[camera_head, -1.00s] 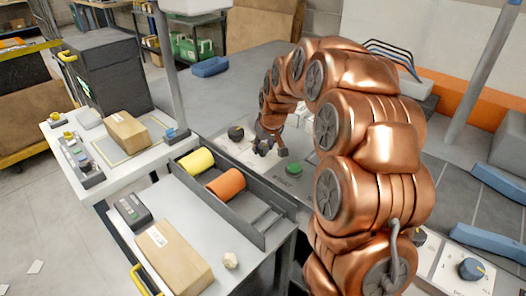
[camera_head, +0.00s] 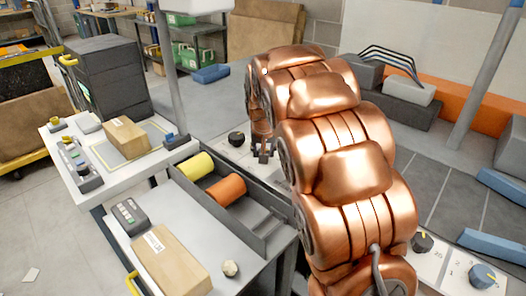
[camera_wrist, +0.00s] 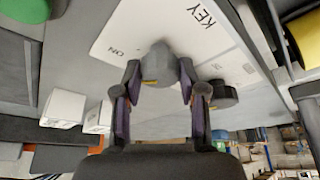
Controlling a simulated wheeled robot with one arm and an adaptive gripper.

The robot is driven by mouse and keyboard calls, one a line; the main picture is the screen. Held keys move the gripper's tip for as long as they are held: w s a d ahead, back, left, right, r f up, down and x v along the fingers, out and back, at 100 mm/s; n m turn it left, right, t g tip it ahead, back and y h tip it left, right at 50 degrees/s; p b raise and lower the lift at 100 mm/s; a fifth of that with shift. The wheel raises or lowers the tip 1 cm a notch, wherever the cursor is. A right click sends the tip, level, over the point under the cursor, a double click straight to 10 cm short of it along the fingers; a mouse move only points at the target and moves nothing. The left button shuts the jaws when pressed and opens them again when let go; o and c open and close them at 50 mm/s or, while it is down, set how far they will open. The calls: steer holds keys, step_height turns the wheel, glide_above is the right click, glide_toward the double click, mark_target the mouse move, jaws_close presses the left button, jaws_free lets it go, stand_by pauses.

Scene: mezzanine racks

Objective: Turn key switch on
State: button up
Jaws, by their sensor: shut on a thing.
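The key switch (camera_wrist: 158,64) is a grey knob on a white panel (camera_wrist: 115,45) lettered KEY and ON in the wrist view. My gripper (camera_wrist: 157,76) has a finger on each side of the knob and is shut on it. A small yellowish mark shows low on the knob; I cannot tell its exact turn. In the head view my gripper (camera_head: 263,153) is at the panel, just right of a black knob (camera_head: 236,138). The key switch itself is hidden there by the gripper and arm.
A black knob (camera_wrist: 218,95) sits close beside my gripper, and a green button (camera_wrist: 26,9) is on the other side. A tray (camera_head: 259,230) with yellow (camera_head: 195,166) and orange rolls (camera_head: 227,190) lies in front of the panel.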

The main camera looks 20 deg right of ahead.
steer(key=shift+f, duration=0.1)
steer(key=o, duration=1.1)
steer(key=shift+r, duration=0.2)
steer(key=shift+v, duration=5.85)
steer(key=shift+s, duration=0.2)
steer(key=s+a+n+g+p, duration=0.1)
steer(key=s+a+g+p, duration=0.1)
steer(key=s, duration=1)
steer(key=s+a+f+n+g+y+p, duration=0.1)
steer(key=s+a, duration=0.4)
steer(key=s, duration=0.8)
steer(key=s+a+f+n+g+p, duration=0.1)
steer(key=s+p, duration=0.4)
steer(key=s, duration=0.7)
steer(key=shift+s+a+f+n+g+y, duration=0.1)
steer(key=shift+s+a+n+g+y, duration=0.1)
steer(key=shift+a+n+g, duration=0.4)
steer(key=shift+s+a+f+n+g+y, duration=0.2)
steer(key=shift+a+n+g, duration=0.1)
steer(key=shift+a, duration=0.45)
